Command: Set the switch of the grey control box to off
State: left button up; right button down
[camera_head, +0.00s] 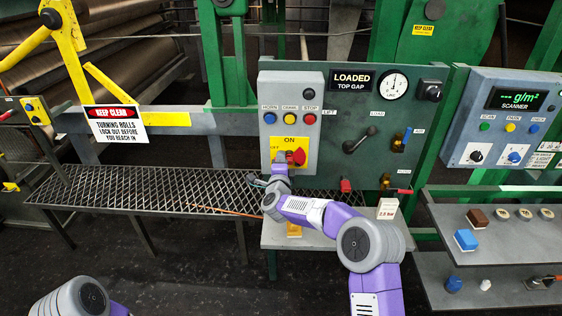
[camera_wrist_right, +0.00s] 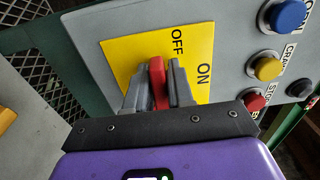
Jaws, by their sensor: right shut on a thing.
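The grey control box (camera_head: 268,92) stands upright at the centre of the head view. Its yellow plate (camera_head: 290,142) carries ON at the top and OFF at the left. The red switch handle (camera_head: 298,157) sits on this plate and lies roughly level in the head view. In the right wrist view the handle (camera_wrist_right: 157,84) is between my fingers, its far end near the OFF lettering. My right gripper (camera_wrist_right: 158,88) is shut on it. In the head view my right gripper (camera_head: 282,160) partly hides the plate and handle. My left gripper is out of view.
Blue, yellow and red buttons (camera_head: 290,118) sit above the switch. A green panel (camera_head: 350,175) with a gauge and levers adjoins at right. A mesh platform (camera_head: 130,188) lies at left. A shelf (camera_head: 500,235) with small blocks stands at right.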

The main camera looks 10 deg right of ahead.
dwell(0.3)
jog(key=c, duration=1.1)
grip_release()
jog(key=shift+v, duration=3.8)
